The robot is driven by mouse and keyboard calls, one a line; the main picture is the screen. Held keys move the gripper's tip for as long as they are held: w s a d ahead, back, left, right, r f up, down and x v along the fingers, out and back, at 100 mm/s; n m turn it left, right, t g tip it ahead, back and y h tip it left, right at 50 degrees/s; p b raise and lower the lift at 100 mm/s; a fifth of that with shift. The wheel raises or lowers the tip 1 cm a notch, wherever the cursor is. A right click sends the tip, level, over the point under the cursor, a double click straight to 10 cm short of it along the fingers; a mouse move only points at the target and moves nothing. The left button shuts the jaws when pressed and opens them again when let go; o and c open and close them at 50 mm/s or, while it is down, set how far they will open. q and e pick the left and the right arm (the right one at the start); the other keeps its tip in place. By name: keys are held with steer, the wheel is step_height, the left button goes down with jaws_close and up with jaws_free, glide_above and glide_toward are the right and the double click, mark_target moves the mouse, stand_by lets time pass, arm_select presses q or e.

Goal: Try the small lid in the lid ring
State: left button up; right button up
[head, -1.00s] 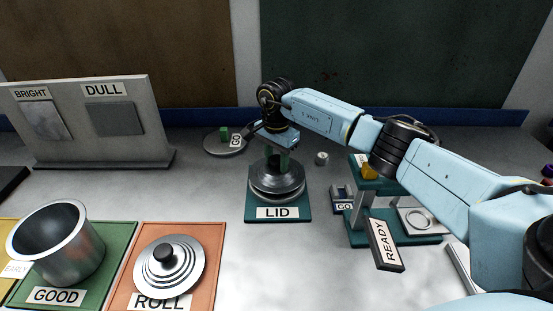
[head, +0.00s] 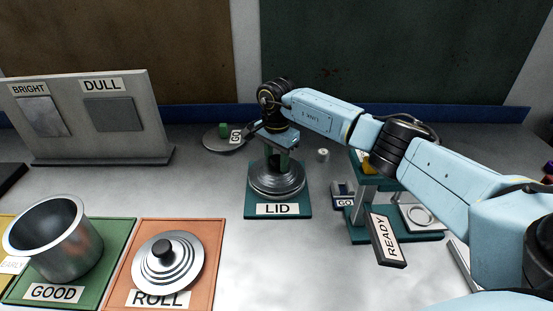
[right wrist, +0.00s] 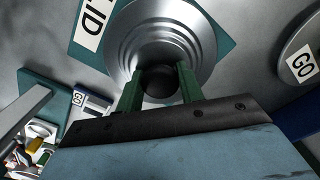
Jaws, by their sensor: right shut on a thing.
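A silver stepped lid (head: 277,182) with a black knob is at the teal LID mat (head: 301,202), above or on the metal ring (head: 277,198) there. My right gripper (head: 278,160) comes down from above and is shut on the knob. In the right wrist view its green fingers (right wrist: 158,86) stand on both sides of the black knob, and the lid (right wrist: 198,40) spreads out beyond them. The lid looks about level. The lid hides most of the ring, so I cannot tell whether it is fully seated. My left gripper is not in view.
Another stepped lid (head: 185,270) lies on the orange ROLL mat, left of the LID mat. A steel pot (head: 54,240) stands on the green GOOD mat. A round GO plate (head: 222,138) is behind; a teal stand with a READY sign (head: 387,238) is at right.

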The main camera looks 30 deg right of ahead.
mark_target(276, 158)
steer(key=o, duration=1.1)
steer(key=shift+f, duration=0.1)
step_height(276, 158, up, 14)
steer(key=shift+f, duration=0.2)
steer(key=shift+r, duration=0.1)
